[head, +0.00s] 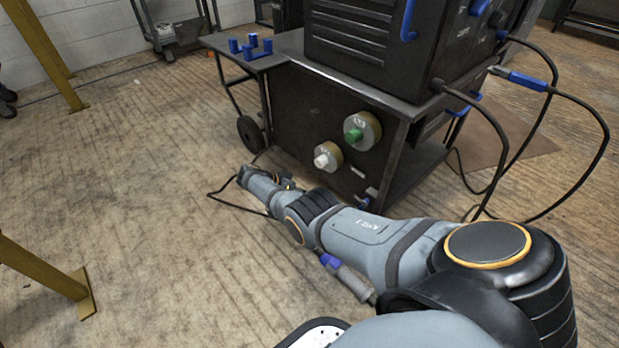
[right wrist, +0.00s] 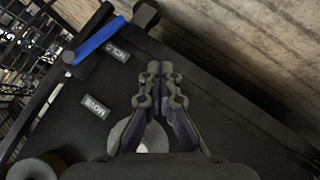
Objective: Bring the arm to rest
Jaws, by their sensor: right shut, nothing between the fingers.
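My right arm comes in from the lower right in the head view and reaches toward the front of a dark cart (head: 300,115). Its far end is low in front of the cart, and the fingers are too small to make out there. In the right wrist view my right gripper (right wrist: 160,72) has its fingertips together with nothing between them. It is in front of a dark panel (right wrist: 215,115) with HOLD and MOVE labels, and a blue handle (right wrist: 98,42) lies beyond it to the left. A pale round knob (right wrist: 152,138) is partly hidden behind the fingers. My left gripper is not in view.
The cart's front carries a green-centred knob (head: 356,132) and a white-centred knob (head: 326,158). A black box (head: 365,40) with looping cables (head: 607,135) stands on top. Blue pegs (head: 251,45) stand on a side shelf. Yellow posts (head: 45,270) stand left; floor between is clear.

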